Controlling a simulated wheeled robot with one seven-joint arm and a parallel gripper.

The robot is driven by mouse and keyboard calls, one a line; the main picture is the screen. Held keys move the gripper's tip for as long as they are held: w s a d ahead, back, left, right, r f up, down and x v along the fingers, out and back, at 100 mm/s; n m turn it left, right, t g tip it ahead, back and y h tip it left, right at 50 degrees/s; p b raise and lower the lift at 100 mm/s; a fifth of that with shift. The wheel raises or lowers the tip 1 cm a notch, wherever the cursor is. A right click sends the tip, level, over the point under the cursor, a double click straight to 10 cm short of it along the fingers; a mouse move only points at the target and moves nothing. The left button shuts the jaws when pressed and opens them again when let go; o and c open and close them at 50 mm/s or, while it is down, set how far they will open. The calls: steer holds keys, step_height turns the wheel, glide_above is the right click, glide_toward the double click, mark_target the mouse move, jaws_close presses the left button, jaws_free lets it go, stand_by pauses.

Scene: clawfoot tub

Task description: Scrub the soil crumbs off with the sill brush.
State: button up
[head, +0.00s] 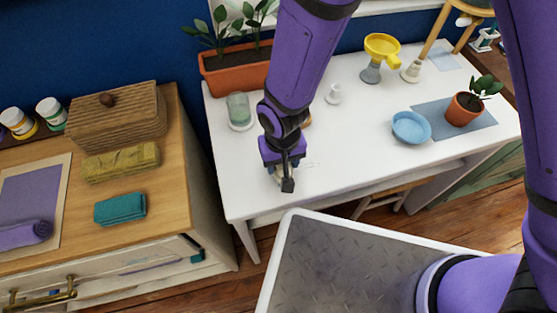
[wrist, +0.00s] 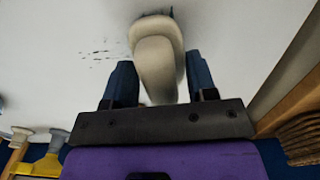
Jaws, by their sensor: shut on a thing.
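My gripper (head: 287,175) is low over the front left part of the white table (head: 345,140). In the wrist view my gripper (wrist: 160,78) is shut on the cream sill brush (wrist: 157,62), whose rounded body sits between the two blue-grey fingers. In the head view the brush is mostly hidden behind my gripper. Soil crumbs (wrist: 96,53) show as small dark specks on the white top, left of the brush in the wrist view. More dark marks lie right at the brush's far end. In the head view only faint specks show right of my gripper. I cannot tell whether the bristles touch the top.
A glass jar (head: 238,110) and a long terracotta planter (head: 235,75) stand behind my gripper. A blue bowl (head: 411,127), a small potted plant (head: 465,108) on a grey-blue mat and a yellow funnel (head: 382,46) stand to the right. A wooden cabinet (head: 185,135) is left.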

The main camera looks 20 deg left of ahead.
steer(key=shift+w+d, duration=0.4)
steer(key=shift+d, duration=0.3)
steer(key=shift+w+d, duration=0.4)
steer(key=shift+d, duration=0.25)
steer(key=shift+w+d, duration=0.1)
steer(key=shift+w+d, duration=0.45)
steer(key=shift+d, duration=0.3)
steer(key=shift+w+d, duration=0.45)
steer(key=shift+d, duration=0.3)
steer(key=shift+d, duration=0.1)
steer(key=shift+w+d, duration=0.5)
steer(key=shift+d, duration=0.3)
steer(key=shift+w+d, duration=0.5)
steer(key=shift+d, duration=0.25)
steer(key=shift+s+a, duration=0.5)
steer(key=shift+a, duration=0.35)
steer(key=shift+s+a, duration=0.5)
steer(key=shift+a, duration=0.3)
steer(key=shift+s+a, duration=0.5)
steer(key=shift+a, duration=0.3)
steer(key=shift+s+a, duration=0.45)
steer(key=shift+a, duration=0.35)
